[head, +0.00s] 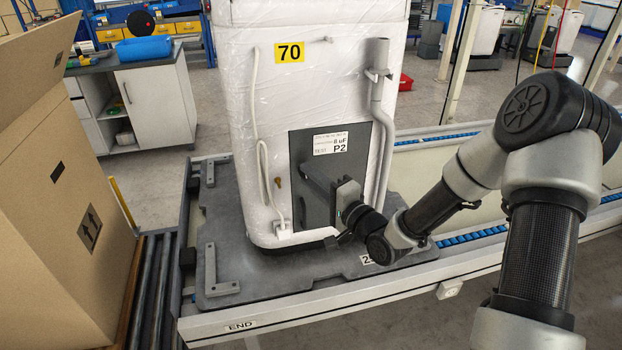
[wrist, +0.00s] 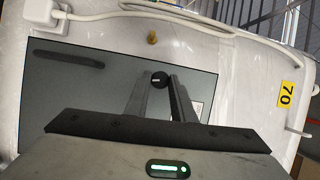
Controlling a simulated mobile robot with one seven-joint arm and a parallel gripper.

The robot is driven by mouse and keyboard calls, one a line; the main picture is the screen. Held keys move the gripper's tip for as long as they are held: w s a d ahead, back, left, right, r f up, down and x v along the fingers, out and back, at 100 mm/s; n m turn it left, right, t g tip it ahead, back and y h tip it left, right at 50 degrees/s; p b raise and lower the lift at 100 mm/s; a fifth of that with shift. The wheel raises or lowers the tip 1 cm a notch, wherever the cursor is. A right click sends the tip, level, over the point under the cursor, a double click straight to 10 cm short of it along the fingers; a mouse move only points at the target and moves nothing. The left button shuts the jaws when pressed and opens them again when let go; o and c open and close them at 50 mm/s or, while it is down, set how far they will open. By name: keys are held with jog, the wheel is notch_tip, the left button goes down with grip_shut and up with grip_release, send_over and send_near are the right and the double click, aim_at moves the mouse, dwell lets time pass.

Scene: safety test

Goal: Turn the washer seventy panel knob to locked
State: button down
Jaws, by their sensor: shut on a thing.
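The washer (head: 245,80) is wrapped in clear film and carries a yellow label (head: 289,52) reading 70, which also shows in the wrist view (wrist: 287,95). A dark grey panel (head: 345,185) marked P2 is on its lower face. In the wrist view a small round black knob (wrist: 159,77) with a pale mark stands on the panel. My gripper (head: 306,172) reaches to the panel's left part, and its fingers (wrist: 162,84) are shut on the knob from both sides. In the head view the knob is hidden by the fingers. I cannot read any lock marking.
A white cable and plug (head: 282,228) hang left of the panel, and a grey hose (head: 384,130) runs down its right. A brass fitting (wrist: 152,37) sits outside the panel. The washer stands on a dark pallet (head: 255,275). A large cardboard box (head: 60,200) is at left.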

jog(key=shift+w+m+t, duration=0.1)
jog(key=shift+m+t, duration=0.4)
jog(key=shift+m, duration=0.6)
jog(key=shift+r, duration=0.1)
jog(key=c, duration=1.5)
grip_release()
jog(key=shift+f, duration=0.2)
jog(key=v, duration=1.7)
jog(key=shift+d+f, duration=0.15)
